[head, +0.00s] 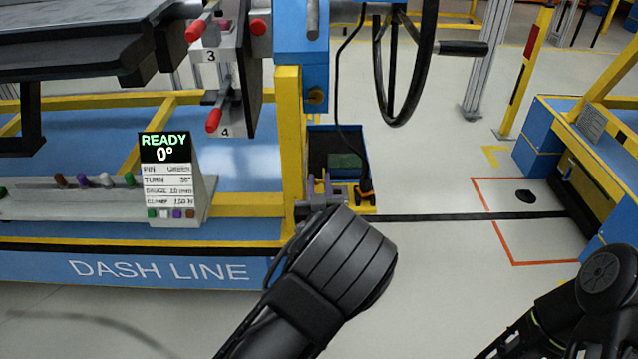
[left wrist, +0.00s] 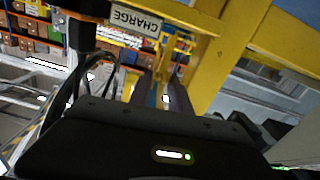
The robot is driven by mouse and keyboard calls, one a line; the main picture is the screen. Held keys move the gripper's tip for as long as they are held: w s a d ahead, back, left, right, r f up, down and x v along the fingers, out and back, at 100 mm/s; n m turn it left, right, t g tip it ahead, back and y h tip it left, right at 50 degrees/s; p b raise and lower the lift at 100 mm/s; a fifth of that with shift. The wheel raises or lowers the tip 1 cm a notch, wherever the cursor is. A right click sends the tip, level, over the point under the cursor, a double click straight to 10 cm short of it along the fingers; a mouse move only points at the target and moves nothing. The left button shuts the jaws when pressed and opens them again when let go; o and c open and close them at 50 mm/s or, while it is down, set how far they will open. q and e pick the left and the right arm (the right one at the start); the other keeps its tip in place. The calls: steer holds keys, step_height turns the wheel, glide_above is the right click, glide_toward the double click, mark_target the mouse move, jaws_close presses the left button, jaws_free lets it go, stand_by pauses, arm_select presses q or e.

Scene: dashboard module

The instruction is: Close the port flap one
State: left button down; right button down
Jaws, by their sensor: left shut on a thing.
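My left gripper (head: 320,184) is at the lower right of the yellow post (head: 289,125), low in the head view. In the left wrist view its two grey fingers (left wrist: 162,88) point away beside yellow framework. They are shut on a small yellow part (left wrist: 168,66), mostly hidden by the fingers. A "CHARGE" label (left wrist: 136,20) shows just above and left of them. I cannot clearly make out the port flap, nor whether the held part belongs to it. My right arm enters at the lower right of the head view; its gripper is out of frame.
A black cable (head: 340,90) hangs to an orange-black plug (head: 365,190) right of the gripper. A blue bin (head: 325,143) stands behind. A handwheel (head: 378,60) hangs above. A "READY 0°" sign (head: 164,149) stands left. Floor to the right is mostly clear.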

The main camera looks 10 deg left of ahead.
mark_target(345, 194)
arm_select(q)
steer(key=shift+m, duration=0.3)
steer(key=m, duration=0.1)
steer(key=d+m, duration=0.1)
steer(key=m+p, duration=0.1)
steer(key=m, duration=0.1)
steer(key=shift+w+d+r, duration=0.2)
steer(key=shift+d, duration=0.15)
steer(key=m, duration=0.1)
steer(key=d+m, duration=0.1)
steer(key=m, duration=0.1)
steer(key=d+f+m+p, duration=0.1)
steer(key=m, duration=0.1)
steer(key=shift+w+d, duration=0.15)
steer(key=shift+w, duration=0.2)
steer(key=m, duration=0.2)
steer(key=d+f+m, duration=0.1)
steer(key=m, duration=0.1)
steer(key=shift+w+d, duration=0.15)
steer(key=shift+w+d+f+m, duration=0.1)
steer(key=shift+d+f+m, duration=0.2)
steer(key=shift+m, duration=0.65)
steer(key=shift+d+f+m, duration=0.15)
steer(key=shift+f+m, duration=0.2)
steer(key=shift+m, duration=0.6)
steer(key=shift+f, duration=0.15)
steer(key=c, duration=1.3)
jaws_free()
